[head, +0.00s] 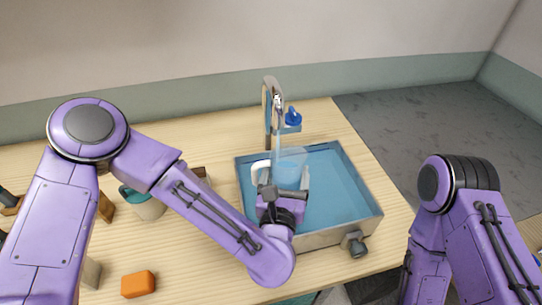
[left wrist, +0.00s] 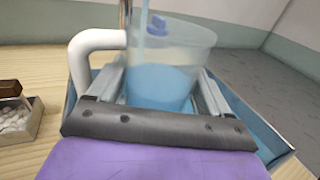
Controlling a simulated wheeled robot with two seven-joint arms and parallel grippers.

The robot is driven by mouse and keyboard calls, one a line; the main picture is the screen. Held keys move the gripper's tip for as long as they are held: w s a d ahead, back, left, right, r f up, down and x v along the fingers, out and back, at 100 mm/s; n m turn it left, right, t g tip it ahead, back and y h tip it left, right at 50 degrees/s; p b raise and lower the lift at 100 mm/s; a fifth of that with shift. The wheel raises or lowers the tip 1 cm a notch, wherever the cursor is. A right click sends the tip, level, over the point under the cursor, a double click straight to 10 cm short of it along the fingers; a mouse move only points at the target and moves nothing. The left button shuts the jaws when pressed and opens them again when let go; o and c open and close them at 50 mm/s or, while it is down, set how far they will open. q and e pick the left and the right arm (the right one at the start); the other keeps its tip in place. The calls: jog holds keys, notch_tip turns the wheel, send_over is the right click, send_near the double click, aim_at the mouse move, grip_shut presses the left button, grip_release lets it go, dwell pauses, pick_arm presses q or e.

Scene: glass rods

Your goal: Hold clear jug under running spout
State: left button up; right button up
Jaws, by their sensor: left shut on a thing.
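The clear jug (head: 290,160) is upright over the blue basin, below the metal spout (head: 272,88). Its white handle points left. In the left wrist view the jug (left wrist: 175,45) holds blue-tinted water (left wrist: 160,86) to roughly half its height. A thin stream (left wrist: 143,18) comes down into its mouth. My left gripper (head: 284,188) is shut on the jug's body, with one finger on each side in the left wrist view (left wrist: 160,90). The jug's underside is hidden. My right arm shows at the lower right, but its gripper is out of view.
The blue basin (head: 345,190) has a raised rim and a grey fitting (head: 354,244) at its front. A blue knob (head: 292,117) sits beside the spout. A teal-rimmed cup (head: 146,204) and an orange block (head: 138,284) stand left. A box of pebbles (left wrist: 14,120) is near the basin.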

pick_arm(q)
jog(key=s, duration=0.2)
jog(key=s+d+b, duration=0.2)
jog(key=s, duration=0.1)
jog(key=shift+s+f, duration=0.15)
jog(key=shift+s, duration=0.6)
